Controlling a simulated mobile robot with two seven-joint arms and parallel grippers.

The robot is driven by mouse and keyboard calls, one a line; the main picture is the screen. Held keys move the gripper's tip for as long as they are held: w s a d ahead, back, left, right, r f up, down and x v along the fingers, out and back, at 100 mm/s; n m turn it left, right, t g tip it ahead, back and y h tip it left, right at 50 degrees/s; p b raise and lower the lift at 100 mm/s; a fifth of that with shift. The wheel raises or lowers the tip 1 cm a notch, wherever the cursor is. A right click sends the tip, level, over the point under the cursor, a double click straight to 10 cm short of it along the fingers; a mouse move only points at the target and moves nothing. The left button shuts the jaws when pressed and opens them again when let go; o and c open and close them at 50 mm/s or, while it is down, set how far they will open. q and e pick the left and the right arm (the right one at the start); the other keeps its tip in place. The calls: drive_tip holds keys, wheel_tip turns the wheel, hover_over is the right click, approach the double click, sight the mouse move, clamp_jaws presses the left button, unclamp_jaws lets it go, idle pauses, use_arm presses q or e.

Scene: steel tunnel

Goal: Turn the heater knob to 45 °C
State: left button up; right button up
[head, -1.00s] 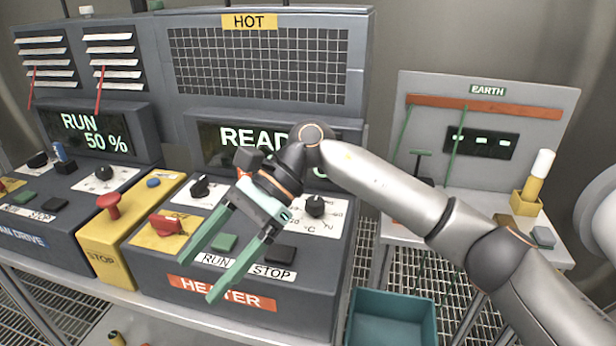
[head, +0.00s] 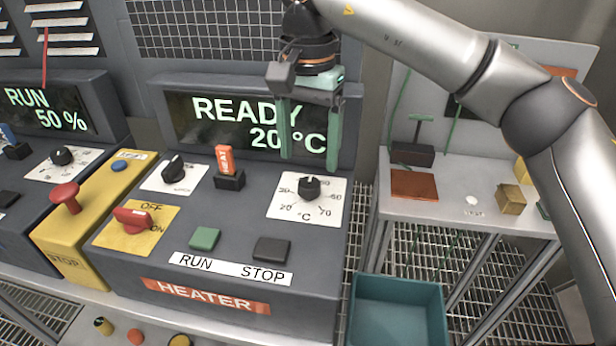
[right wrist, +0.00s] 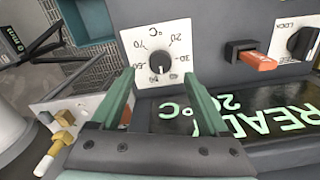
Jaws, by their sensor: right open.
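The heater knob (head: 309,188) is a small black dial on a white plate marked in °C from 20 to 70, at the right of the heater panel. Its exact pointer setting is too small to read surely. The heater display (head: 250,125) shows READY and 20 °C. My right gripper (head: 309,160) is open and empty, with its green fingers pointing down above and behind the knob, apart from it. In the right wrist view the knob (right wrist: 160,63) lies just beyond and between the fingertips (right wrist: 158,82). My left gripper is out of view.
Left of the knob stand an orange HEAT tag (head: 225,160) in a black holder and another black knob (head: 174,168). In front are a green RUN button (head: 205,238), a black STOP button (head: 272,249) and a red switch (head: 133,219). A teal bin (head: 397,312) is at right below.

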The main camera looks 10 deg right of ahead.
sight(308, 184)
wheel_tip(308, 184, down, 6)
drive_tip(key=shift+r, duration=0.15)
drive_tip(key=shift+c, duration=0.3)
clamp_jaws()
idle(0.4)
